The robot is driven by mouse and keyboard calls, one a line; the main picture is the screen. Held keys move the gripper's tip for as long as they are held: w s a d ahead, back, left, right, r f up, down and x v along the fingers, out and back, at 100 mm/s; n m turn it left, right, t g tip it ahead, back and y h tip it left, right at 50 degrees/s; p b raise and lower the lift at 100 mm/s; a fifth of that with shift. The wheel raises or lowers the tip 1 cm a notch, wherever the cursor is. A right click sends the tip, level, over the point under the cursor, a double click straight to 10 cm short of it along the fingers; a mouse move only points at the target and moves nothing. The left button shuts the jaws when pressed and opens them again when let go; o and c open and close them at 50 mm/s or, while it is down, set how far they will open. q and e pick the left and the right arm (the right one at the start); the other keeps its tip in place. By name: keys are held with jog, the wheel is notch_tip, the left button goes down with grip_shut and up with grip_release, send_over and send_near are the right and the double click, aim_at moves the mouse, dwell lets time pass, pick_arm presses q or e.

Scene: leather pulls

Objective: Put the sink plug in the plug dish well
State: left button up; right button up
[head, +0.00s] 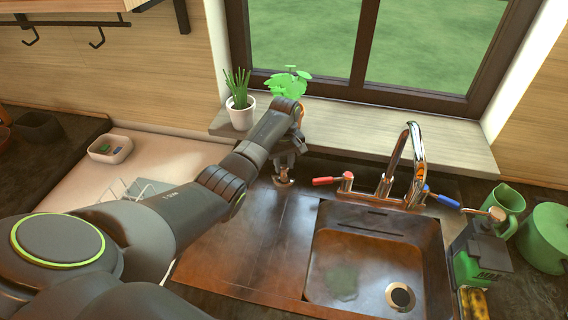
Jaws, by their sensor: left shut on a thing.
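My left gripper (287,160) points down at the back left of the sink, beside the red-handled tap lever. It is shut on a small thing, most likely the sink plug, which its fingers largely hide. A small round metallic piece (283,182) shows right under the fingertips, on the dark strip behind the drainboard. It looks like the plug dish, but I cannot clearly tell dish from plug here, or whether the plug touches the well. My right gripper is not in view.
The copper sink (360,262) has a drain (400,295) at its right. The tap (408,165) stands close to the right of my gripper. Potted plants stand on the sill (345,125) behind. A green caddy (480,255), jug (507,205) and pot (548,238) crowd the right.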

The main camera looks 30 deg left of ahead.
aim_at(284, 166)
pick_arm(q)
jog(key=o, duration=1.1)
jog(key=shift+a+f, duration=0.1)
notch_tip(284, 166, up, 12)
jog(key=shift+r+b, duration=0.2)
jog(key=shift+b, duration=0.3)
jog(key=shift+f, duration=0.1)
